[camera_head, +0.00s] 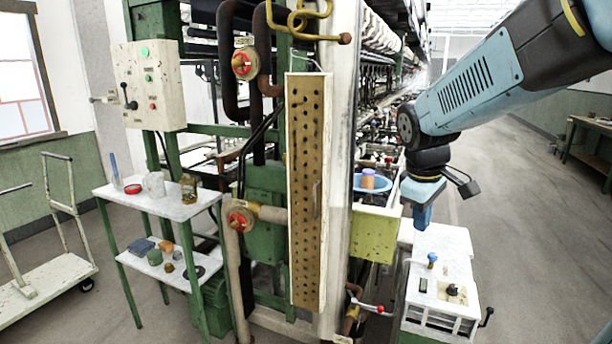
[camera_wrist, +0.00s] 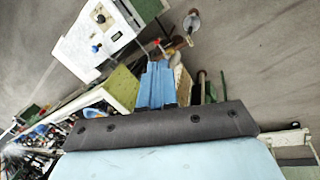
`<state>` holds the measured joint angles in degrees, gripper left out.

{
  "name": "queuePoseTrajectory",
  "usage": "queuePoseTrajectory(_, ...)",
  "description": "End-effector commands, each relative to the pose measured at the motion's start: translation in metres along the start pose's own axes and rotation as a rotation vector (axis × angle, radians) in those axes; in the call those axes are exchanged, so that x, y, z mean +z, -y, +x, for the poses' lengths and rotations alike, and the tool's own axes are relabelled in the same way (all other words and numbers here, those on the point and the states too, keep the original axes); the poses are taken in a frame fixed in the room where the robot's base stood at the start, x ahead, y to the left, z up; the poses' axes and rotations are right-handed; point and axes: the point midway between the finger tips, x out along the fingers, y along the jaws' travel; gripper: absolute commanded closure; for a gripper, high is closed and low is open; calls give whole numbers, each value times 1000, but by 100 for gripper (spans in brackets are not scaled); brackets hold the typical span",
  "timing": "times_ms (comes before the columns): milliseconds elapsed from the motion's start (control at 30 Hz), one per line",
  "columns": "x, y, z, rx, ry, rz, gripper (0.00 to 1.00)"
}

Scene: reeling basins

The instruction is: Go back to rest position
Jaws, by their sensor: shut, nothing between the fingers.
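My gripper (camera_head: 422,216) hangs at the end of my blue and black arm, at the right in the head view. It points down, with its blue fingers together and nothing between them. It appears above and near the white box-shaped unit (camera_head: 441,262) with a blue knob and a black knob on top. In the wrist view the blue fingers (camera_wrist: 157,84) show closed side by side at the centre. The white unit (camera_wrist: 92,38) shows there at the upper left, apart from the fingers.
A reeling machine with a perforated panel (camera_head: 306,190) fills the middle. Left of it stand a two-tier table (camera_head: 180,207) with small items, a control box (camera_head: 149,86) and a cart (camera_head: 45,280). A yellow-green box (camera_head: 373,235) sits beside the white unit. Open floor (camera_head: 525,220) lies at right.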

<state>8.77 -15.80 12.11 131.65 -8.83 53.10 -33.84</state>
Motion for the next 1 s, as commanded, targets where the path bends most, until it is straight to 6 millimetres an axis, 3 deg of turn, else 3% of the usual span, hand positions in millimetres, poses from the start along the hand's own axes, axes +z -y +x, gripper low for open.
queuePoseTrajectory(300, 48, 35, -43, 24, -153, 371, 100)
queuePoseTrajectory(600, 87, 65, -62, -25, -296, 672, 100)
queuePoseTrajectory(1000, 98, 74, -65, -54, -338, 765, 100)
